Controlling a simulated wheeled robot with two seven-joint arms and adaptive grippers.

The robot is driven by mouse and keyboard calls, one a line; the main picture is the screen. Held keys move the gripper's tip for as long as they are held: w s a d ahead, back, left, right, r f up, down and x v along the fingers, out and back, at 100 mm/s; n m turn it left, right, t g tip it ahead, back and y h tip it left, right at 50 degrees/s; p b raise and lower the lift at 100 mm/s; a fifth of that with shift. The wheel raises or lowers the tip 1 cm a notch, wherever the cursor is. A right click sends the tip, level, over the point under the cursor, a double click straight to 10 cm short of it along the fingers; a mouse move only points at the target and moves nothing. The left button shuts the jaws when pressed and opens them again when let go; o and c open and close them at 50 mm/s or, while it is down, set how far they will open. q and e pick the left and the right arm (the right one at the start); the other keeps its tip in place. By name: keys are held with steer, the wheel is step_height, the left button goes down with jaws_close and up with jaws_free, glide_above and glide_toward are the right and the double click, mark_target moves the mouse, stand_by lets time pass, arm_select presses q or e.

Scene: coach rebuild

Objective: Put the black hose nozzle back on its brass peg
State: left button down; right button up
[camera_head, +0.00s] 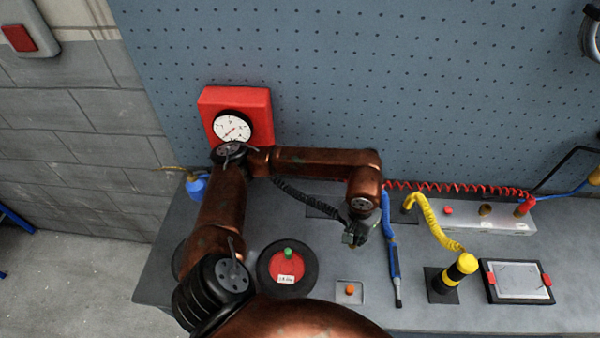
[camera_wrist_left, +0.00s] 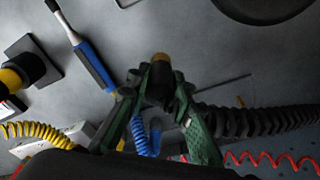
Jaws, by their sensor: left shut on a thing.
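My left gripper (camera_head: 354,237) is above the bench near the middle of the head view. In the left wrist view its green fingers (camera_wrist_left: 158,85) are shut on the black nozzle (camera_wrist_left: 160,92), whose tan end points away between the fingertips. A ribbed black hose (camera_head: 308,199) trails from it to the left in the head view and to the right in the wrist view (camera_wrist_left: 240,120). A brown, possibly brass knob (camera_head: 487,210) stands on a pale block at the right; I cannot tell whether it is the peg. My right gripper is not in view.
A blue tool (camera_head: 394,262), a small plate with an orange knob (camera_head: 350,291), a red-centred black disc (camera_head: 288,268) and a yellow-black post (camera_head: 456,272) stand on the bench. The pale block (camera_head: 467,220) and a coiled red hose (camera_head: 450,187) lie behind. A pegboard (camera_head: 430,90) rises at the back.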

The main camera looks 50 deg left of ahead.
arm_select(q)
steer(key=w+a+r+n+p, duration=0.1)
steer(key=w+a+n+p, duration=0.25)
steer(key=a, duration=0.25)
steer(key=w+a+r+n+p, duration=0.1)
steer(key=w+a+n+p, duration=0.1)
steer(key=w+a+p, duration=0.3)
steer(key=shift+s+a+f+n+y+p, duration=0.3)
steer(key=shift+a+f, duration=0.5)
steer(key=shift+a, duration=0.9)
steer(key=shift+s+a+f+n+h+p, duration=0.1)
steer(key=shift+s+a+f+n, duration=0.3)
steer(key=shift+a+f, duration=0.9)
steer(key=shift+s+a+f+n+y+p, duration=0.2)
steer(key=shift+a+f+n, duration=0.2)
steer(key=shift+a, duration=1.75)
steer(key=shift+f, duration=0.65)
arm_select(e)
step_height(320, 180, up, 10)
steer(key=s, duration=0.2)
steer(key=shift+s+a, duration=0.3)
steer(key=shift+a, duration=0.05)
steer(key=shift+w, duration=0.1)
